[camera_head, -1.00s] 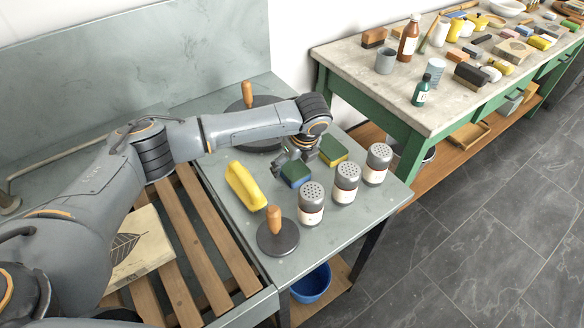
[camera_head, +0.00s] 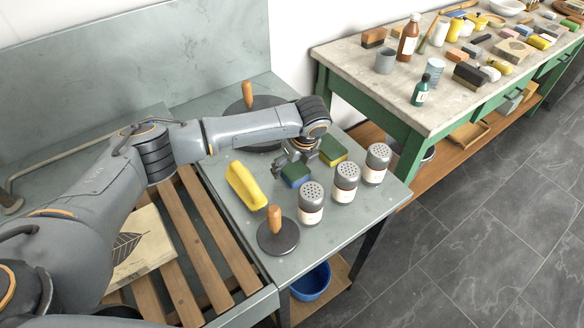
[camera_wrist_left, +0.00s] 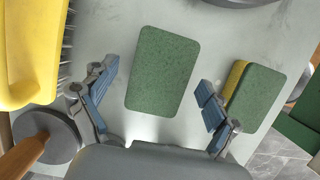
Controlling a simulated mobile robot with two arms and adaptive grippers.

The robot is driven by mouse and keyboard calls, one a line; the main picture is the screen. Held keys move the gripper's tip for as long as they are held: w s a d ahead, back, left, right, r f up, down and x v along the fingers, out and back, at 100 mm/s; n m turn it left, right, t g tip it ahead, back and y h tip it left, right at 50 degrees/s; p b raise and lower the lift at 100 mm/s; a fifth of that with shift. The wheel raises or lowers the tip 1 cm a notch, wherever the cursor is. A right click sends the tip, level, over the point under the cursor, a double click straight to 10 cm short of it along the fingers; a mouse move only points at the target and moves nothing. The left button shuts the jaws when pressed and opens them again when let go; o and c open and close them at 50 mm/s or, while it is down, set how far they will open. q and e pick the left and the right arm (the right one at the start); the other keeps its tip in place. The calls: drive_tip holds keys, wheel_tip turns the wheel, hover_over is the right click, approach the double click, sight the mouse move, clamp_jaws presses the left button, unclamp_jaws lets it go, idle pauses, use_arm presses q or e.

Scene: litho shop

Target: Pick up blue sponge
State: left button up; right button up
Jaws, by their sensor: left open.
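The blue sponge (camera_head: 296,176) lies on the grey table, blue on its side with a green top. In the left wrist view its green top (camera_wrist_left: 163,70) shows between my fingers, a little ahead of them. My left gripper (camera_head: 292,160) is open and empty just above and behind the sponge. In the wrist view the open fingers (camera_wrist_left: 157,96) stand apart on both sides, with gaps to the sponge. A green and yellow sponge (camera_head: 333,152) lies just right of it, close to my right-hand finger in the wrist view. My right gripper is not in view.
Shakers (camera_head: 311,204) stand in front and to the right. A yellow brush (camera_head: 245,186) lies to the left. A round dark tool with a wooden handle (camera_head: 277,236) stands in front; a similar larger one (camera_head: 248,96) is behind. A cluttered green bench (camera_head: 400,110) stands right.

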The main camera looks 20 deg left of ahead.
sight(293, 167)
use_arm(q)
drive_tip(key=c, duration=0.8)
drive_tip(key=shift+b, duration=0.45)
wheel_tip(293, 167, up, 10)
drive_tip(key=shift+r+b, duration=0.25)
drive_tip(key=shift+b, duration=0.15)
